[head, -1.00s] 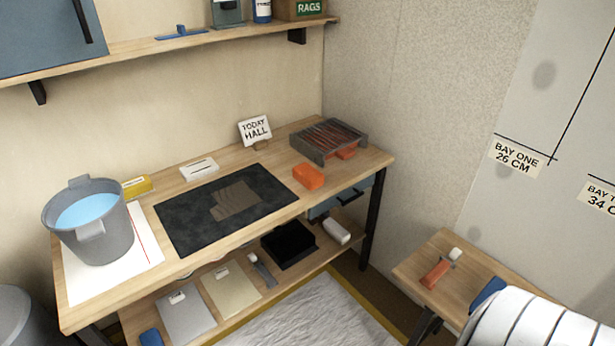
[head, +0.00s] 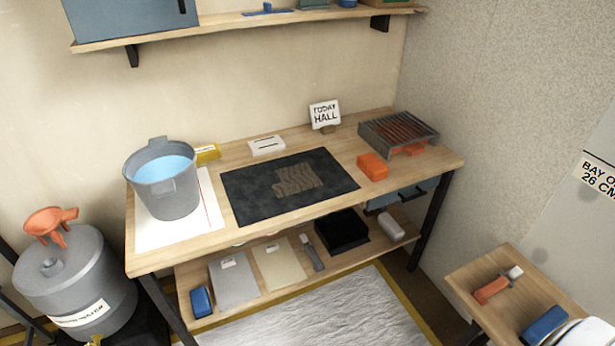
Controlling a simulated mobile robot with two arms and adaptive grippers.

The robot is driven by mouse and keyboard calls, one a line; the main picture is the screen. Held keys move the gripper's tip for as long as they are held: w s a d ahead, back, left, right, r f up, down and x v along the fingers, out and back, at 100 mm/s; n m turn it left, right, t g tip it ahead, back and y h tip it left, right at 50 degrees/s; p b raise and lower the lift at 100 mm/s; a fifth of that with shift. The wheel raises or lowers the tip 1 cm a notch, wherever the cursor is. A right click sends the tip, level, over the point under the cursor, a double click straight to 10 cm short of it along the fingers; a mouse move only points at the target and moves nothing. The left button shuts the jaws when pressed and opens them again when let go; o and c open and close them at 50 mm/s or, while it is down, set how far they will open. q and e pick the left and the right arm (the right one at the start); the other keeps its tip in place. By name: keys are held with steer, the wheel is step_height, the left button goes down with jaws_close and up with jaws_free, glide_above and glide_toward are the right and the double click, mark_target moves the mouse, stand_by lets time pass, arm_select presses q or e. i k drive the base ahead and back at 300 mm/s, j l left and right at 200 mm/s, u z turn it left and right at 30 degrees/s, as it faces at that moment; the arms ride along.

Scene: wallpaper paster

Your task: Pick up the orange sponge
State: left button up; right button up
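The orange sponge (head: 372,166) is a small block lying on the wooden table, just right of the black mat and in front of the dark rack. Another orange piece (head: 413,149) shows partly beneath the rack; I cannot tell what it is. Neither of my grippers is in the head view.
The table (head: 143,259) also bears a grey bucket of water (head: 167,182), a black mat (head: 240,205), a slatted rack (head: 372,134) and a "TODAY HALL" sign (head: 324,115). A grey drum (head: 75,275) stands left. A small side table (head: 462,277) stands right. A shelf (head: 225,24) hangs above.

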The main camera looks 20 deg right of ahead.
mark_target(370, 164)
steer(key=l+z, duration=0.1)
steer(key=z, duration=0.95)
steer(key=i+j, duration=0.05)
